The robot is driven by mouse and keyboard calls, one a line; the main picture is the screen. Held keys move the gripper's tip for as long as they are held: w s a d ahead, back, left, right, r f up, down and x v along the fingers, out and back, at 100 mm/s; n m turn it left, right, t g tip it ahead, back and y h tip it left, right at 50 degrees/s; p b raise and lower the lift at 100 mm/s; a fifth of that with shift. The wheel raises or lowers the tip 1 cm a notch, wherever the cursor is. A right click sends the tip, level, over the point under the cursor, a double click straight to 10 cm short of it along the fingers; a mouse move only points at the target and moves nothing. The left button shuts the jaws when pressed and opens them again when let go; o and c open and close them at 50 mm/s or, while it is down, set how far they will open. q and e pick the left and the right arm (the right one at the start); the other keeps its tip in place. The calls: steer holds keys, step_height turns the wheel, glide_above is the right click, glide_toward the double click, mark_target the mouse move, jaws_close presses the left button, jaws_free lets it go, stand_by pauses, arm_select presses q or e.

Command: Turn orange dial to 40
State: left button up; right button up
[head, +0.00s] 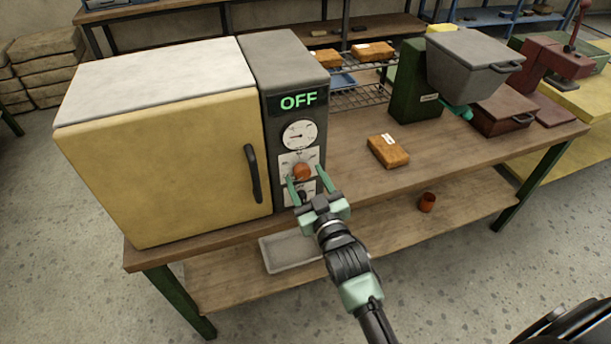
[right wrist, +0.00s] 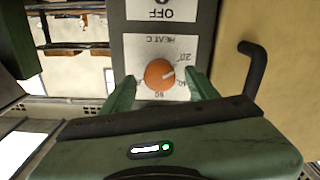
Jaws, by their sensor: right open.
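In the right wrist view the dial (right wrist: 159,74) appears upside down between the open fingertips (right wrist: 160,85), with a gap on both sides. Its white pointer mark is near the "20" label. My left gripper is not in view.
A black door handle (head: 253,173) stands out just left of the panel. A wrapped orange-brown block (head: 388,151) lies on the wooden bench (head: 450,140), with a green-and-grey machine (head: 440,80) behind it.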

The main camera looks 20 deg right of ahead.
steer(key=shift+w, duration=0.3)
jaws_close()
